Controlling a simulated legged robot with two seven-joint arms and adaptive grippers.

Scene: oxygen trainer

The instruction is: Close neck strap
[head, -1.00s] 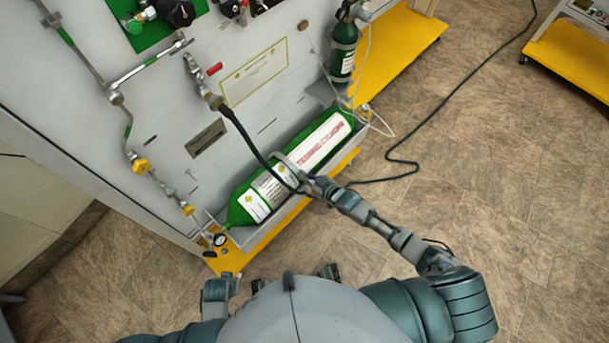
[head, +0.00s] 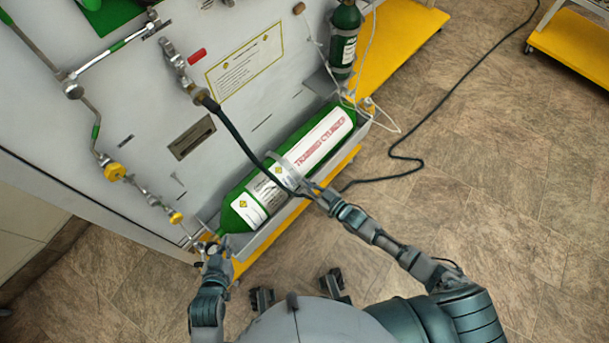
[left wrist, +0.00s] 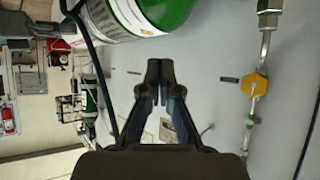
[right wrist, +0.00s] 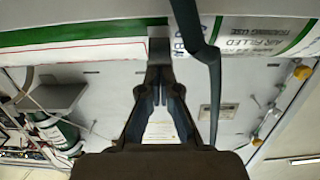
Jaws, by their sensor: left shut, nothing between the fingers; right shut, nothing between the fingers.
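The green training cylinder (head: 330,132) lies in a grey tray on the panel's yellow base. A grey strap (head: 283,170) crosses its middle; the right wrist view shows a grey band (right wrist: 159,42) against the cylinder. I cannot tell whether it is fastened. My right gripper (head: 308,188) is shut and empty at the strap's front side, its tips (right wrist: 159,72) close to the band. My left gripper (head: 215,250) is shut and empty beside the cylinder's neck end; its shut tips also show in the left wrist view (left wrist: 159,68). The neck and any strap there are largely hidden.
A dark hose (head: 233,132) runs from the panel across the cylinder near my right gripper. A small green cylinder (head: 343,45) stands at the back. A black cable (head: 432,115) lies on the floor. Pipes with yellow fittings (head: 114,171) are left of my left gripper.

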